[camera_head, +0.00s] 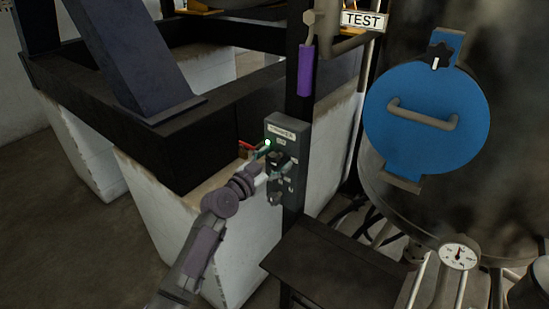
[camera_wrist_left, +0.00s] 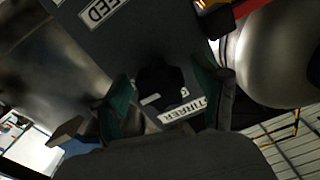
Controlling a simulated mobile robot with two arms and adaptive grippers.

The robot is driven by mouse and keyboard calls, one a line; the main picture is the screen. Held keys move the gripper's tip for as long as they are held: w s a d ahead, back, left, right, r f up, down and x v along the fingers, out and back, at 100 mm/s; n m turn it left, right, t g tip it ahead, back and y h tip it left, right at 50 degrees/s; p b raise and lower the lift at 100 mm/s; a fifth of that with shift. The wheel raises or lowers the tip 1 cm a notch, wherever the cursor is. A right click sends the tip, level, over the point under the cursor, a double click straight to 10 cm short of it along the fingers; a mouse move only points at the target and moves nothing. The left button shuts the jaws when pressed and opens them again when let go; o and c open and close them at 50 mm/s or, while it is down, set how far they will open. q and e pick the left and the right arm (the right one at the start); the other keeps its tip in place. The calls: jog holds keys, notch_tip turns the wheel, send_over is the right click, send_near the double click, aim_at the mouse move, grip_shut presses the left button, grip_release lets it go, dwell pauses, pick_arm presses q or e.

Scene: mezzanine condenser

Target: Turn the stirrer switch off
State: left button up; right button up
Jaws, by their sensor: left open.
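A grey control box (camera_head: 288,150) with a STIRRER label is fixed to a dark post in the head view. A small green light glows near its upper left. My left gripper (camera_head: 268,162) is at the front of this box and hides part of it. In the left wrist view, the black stirrer switch (camera_wrist_left: 160,80) lies between the two spread teal fingers of my left gripper (camera_wrist_left: 163,90). The STIRRER label (camera_wrist_left: 182,110) is beside the knob. I cannot tell whether a finger touches the knob. My right gripper is not in view.
A FEED label (camera_wrist_left: 103,11) is on the same panel. A purple-sleeved handle (camera_head: 306,70) hangs above the box. A large vessel with a blue round hatch (camera_head: 428,125) stands at the right. A dark step (camera_head: 335,265) sits below. White blocks (camera_head: 160,205) stand behind my arm.

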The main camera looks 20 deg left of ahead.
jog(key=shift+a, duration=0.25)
pick_arm(q)
jog(key=c, duration=1.2)
jog(key=shift+o, duration=0.2)
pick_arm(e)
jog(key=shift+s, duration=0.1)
pick_arm(q)
jog(key=n, duration=1.3)
jog(key=shift+n+p, duration=0.8)
jog(key=shift+n, duration=1.7)
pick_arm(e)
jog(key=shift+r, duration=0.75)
